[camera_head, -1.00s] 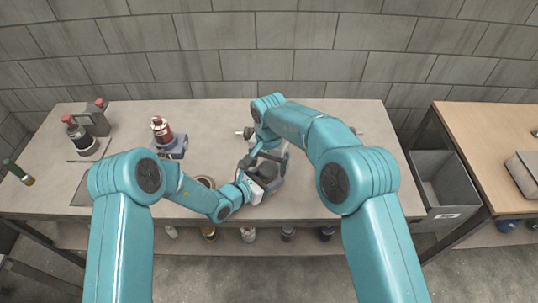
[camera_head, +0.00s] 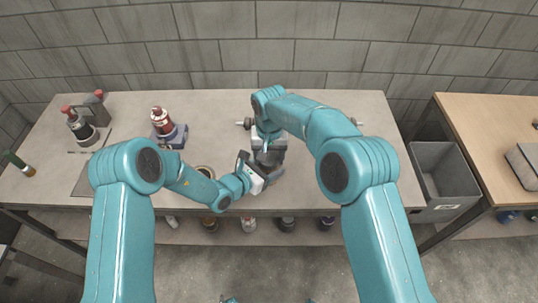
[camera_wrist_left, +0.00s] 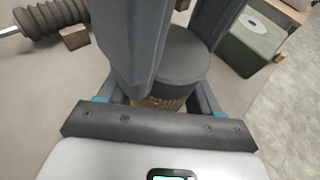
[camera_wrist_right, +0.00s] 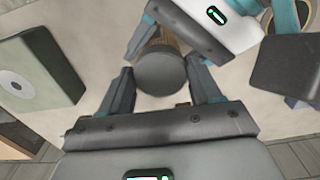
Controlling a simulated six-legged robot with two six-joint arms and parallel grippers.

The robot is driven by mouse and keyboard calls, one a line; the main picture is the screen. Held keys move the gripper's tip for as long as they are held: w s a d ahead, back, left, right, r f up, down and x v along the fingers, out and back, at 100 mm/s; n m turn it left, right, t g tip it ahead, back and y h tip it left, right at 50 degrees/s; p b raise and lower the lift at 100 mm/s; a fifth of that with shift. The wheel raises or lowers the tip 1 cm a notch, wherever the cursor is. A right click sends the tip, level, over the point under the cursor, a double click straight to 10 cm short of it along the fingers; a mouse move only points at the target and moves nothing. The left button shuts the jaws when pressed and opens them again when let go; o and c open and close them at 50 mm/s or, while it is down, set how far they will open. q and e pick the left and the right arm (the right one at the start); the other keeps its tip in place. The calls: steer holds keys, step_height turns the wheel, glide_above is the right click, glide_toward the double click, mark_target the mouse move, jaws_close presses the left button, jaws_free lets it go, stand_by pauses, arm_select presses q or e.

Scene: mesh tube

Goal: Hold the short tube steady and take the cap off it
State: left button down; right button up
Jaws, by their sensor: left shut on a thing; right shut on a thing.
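The short tube shows as a brown mesh wall in the left wrist view (camera_wrist_left: 165,103) and the right wrist view (camera_wrist_right: 166,42). Its dark grey round cap (camera_wrist_right: 160,74) sits at its end, also seen in the left wrist view (camera_wrist_left: 182,58). My left gripper (camera_head: 253,172) is shut on the tube below the cap. My right gripper (camera_head: 267,150) is shut at the cap, with a finger on each side of it in its wrist view (camera_wrist_right: 160,85). The fingers hide much of the tube. I cannot tell whether there is a gap between cap and tube.
A green box with a pale disc (camera_wrist_right: 42,65) lies close by. A ribbed dark rod (camera_wrist_left: 55,18) lies behind the grippers. A grey bin (camera_head: 445,180) and wooden table (camera_head: 490,110) are right.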

arm_select(q)
steer(key=shift+a+f, duration=0.1)
arm_select(e)
steer(key=shift+d+n, duration=0.1)
steer(key=shift+n, duration=0.8)
steer(key=o, duration=1.2)
steer(key=shift+a, duration=0.25)
